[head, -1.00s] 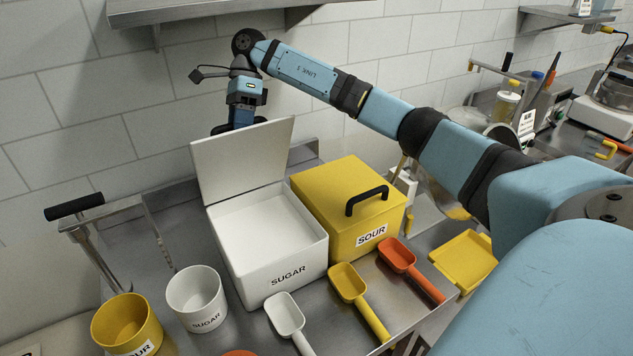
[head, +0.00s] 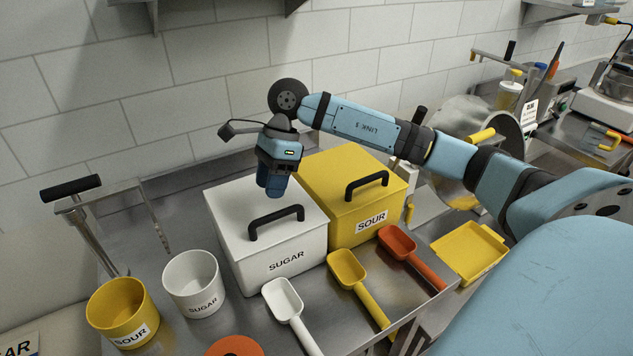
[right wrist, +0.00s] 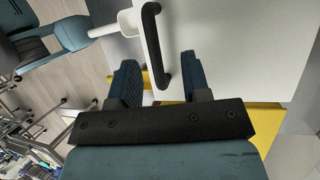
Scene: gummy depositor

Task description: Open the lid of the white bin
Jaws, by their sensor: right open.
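The white bin (head: 280,266) is labelled SUGAR and stands on the steel table. Its flat white lid (head: 230,215) lies shut on top, with a black bar handle (head: 276,219) near the front. My right gripper (head: 272,190) is above the back part of the lid, pointing down, open and empty. The lid also shows there (right wrist: 230,45). My left gripper is not in view.
A yellow bin (head: 345,225) labelled SOUR stands close at the right. A white cup (head: 193,286) and a yellow cup (head: 122,312) stand at the left. White (head: 284,300), yellow (head: 349,272) and orange (head: 398,243) scoops lie in front. The tiled wall is behind.

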